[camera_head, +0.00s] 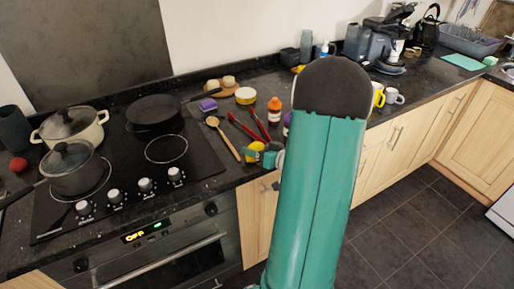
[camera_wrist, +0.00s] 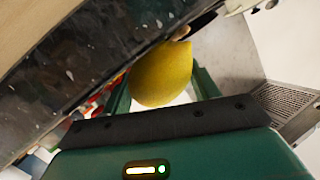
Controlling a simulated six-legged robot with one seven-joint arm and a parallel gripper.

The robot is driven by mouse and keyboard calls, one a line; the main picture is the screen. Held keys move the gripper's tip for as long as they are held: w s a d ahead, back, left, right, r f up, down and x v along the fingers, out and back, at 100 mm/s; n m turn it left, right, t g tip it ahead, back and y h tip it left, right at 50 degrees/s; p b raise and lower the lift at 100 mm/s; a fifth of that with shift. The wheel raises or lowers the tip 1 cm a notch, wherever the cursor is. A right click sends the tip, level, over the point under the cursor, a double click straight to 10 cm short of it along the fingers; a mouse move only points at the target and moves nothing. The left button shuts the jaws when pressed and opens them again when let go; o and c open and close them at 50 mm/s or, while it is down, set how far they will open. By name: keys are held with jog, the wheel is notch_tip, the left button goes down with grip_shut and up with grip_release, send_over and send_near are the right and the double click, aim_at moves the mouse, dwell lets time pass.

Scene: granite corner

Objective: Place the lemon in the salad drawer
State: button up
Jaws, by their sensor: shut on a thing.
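The yellow lemon (camera_wrist: 163,75) sits between the two green fingers of my gripper (camera_wrist: 160,88) in the wrist view, and the gripper is shut on it. In the head view the lemon (camera_head: 257,147) shows small at the front edge of the counter, beside the wooden spoon. My gripper (camera_head: 262,156) is there too, partly hidden behind my green arm. The salad drawer cannot be made out in either view.
The dark granite counter (camera_head: 232,178) holds a wooden spoon (camera_head: 225,140), red-handled utensils (camera_head: 247,128) and an orange bottle (camera_head: 274,108) close to the gripper. Left is a hob with a pan (camera_head: 154,112) and pots (camera_head: 72,167). Mugs (camera_head: 393,96) stand right. The tiled floor (camera_head: 420,235) is clear.

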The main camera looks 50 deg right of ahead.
jog(key=shift+a, duration=0.2)
jog(key=shift+s+d+r, duration=0.1)
jog(key=shift+s, duration=0.05)
jog(key=o, duration=0.9)
jog(key=shift+o, duration=0.2)
